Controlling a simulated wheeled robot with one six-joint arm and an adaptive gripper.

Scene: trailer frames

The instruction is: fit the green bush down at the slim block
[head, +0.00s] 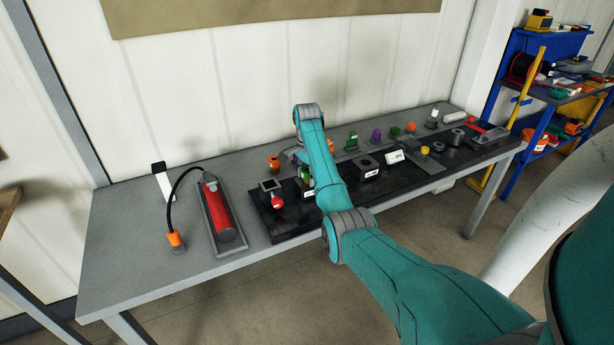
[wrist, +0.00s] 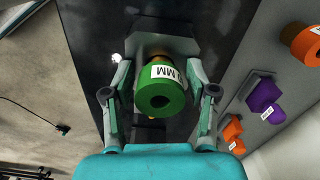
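The green bush (wrist: 161,92) is a short ring with a hole and a white "MM" label. In the wrist view it sits between the two fingers of my gripper (wrist: 160,78), its hole facing the camera. The right finger looks close against it; whether both fingers press on it is not clear. Whether the bush rests on this block cannot be told. In the head view a green piece (head: 307,171) shows beside my arm, which hides most of the gripper.
The bench's front left is clear.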

